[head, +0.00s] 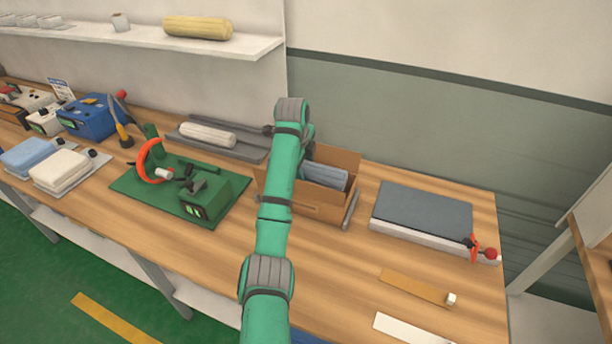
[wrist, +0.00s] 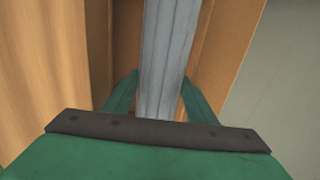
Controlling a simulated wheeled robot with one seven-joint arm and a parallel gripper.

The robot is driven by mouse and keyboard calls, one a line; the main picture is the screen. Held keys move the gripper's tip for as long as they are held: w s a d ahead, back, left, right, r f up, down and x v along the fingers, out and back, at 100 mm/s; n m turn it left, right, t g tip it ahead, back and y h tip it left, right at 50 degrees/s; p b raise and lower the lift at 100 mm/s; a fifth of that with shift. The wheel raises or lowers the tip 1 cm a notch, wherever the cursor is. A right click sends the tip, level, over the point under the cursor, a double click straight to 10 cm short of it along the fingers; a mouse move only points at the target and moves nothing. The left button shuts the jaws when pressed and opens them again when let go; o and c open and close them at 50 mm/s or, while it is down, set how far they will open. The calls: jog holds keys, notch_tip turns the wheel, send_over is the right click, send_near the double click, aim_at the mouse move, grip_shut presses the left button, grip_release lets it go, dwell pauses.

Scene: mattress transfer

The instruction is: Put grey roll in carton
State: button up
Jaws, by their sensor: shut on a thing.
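The grey roll (head: 325,176) shows in the head view at the open top of the brown carton (head: 318,211). In the wrist view the grey roll (wrist: 168,55) runs up the middle, with the carton's walls (wrist: 208,58) on both sides of it. My gripper (wrist: 158,92) is shut on the grey roll, one green finger on each side. In the head view my arm hides the gripper and the left part of the carton. I cannot tell whether the roll touches the carton floor.
A grey slab (head: 425,208) lies right of the carton, with a red-knobbed clamp at its corner. A green board (head: 130,187) with a green device stands left. A white roll (head: 208,134) lies on a grey tray behind. A yellow roll (head: 198,28) is on the shelf.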

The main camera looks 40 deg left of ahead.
aim_at(306, 177)
jog(key=shift+s+d+x, duration=0.1)
jog(key=shift+x, duration=0.6)
jog(key=shift+s+d+x, duration=0.1)
jog(key=shift+d+x, duration=0.05)
jog(key=shift+x, duration=0.6)
jog(key=shift+f, duration=0.7)
jog(key=o, duration=1.3)
jog(key=shift+v, duration=6.6)
jog(key=shift+w, duration=0.1)
